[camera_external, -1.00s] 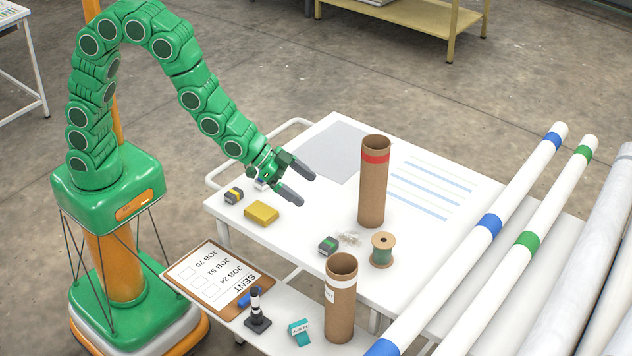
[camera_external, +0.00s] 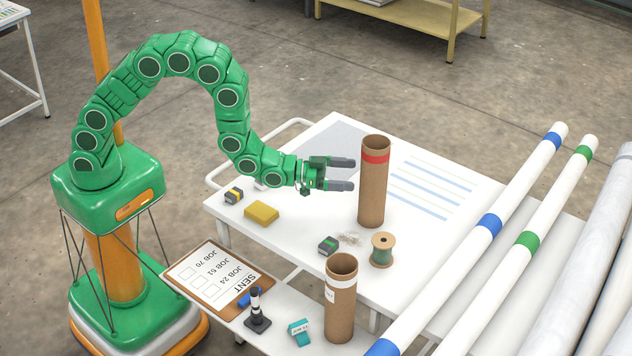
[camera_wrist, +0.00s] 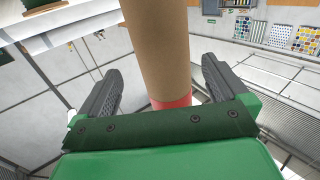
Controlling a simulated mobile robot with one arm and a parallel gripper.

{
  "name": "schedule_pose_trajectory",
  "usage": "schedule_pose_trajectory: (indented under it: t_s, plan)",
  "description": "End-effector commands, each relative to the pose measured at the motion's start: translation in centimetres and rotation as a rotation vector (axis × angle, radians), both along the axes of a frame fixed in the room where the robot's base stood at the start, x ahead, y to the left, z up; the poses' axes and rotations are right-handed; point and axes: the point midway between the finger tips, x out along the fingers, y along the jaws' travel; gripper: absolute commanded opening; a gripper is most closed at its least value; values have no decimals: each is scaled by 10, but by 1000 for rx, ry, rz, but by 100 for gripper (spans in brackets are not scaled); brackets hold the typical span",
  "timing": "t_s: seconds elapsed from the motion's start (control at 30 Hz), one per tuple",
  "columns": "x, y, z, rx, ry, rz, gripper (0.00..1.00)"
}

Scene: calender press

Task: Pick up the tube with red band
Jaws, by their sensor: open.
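The brown cardboard tube with the red band (camera_external: 373,187) stands upright on the white table, its red band near the open top. My gripper (camera_external: 343,174) is open and level, just left of the tube's upper part, with its fingers pointing at it. In the wrist view the tube (camera_wrist: 157,50) rises between the two dark fingers of my gripper (camera_wrist: 160,90), with a gap on each side. Its red band shows low in that view, partly hidden by the gripper body. I cannot tell from the external view whether the fingertips reach past the tube's near side.
A thread spool (camera_external: 382,250), a green-marked block (camera_external: 328,246) and a yellow block (camera_external: 261,213) lie nearby. Long white rolls (camera_external: 480,235) lie to the right. A clipboard (camera_external: 215,273) lies at front left.

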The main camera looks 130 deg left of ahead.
Motion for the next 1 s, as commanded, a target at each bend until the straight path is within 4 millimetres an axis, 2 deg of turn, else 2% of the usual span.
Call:
schedule_pose_trajectory:
  t_s: [0.17,0.67,1.0]
  plan:
    - [0,6,0,12,-20,6,100]
    - [24,21,-1,11,-19,5,100]
    - [54,39,-1,12,-20,5,100]
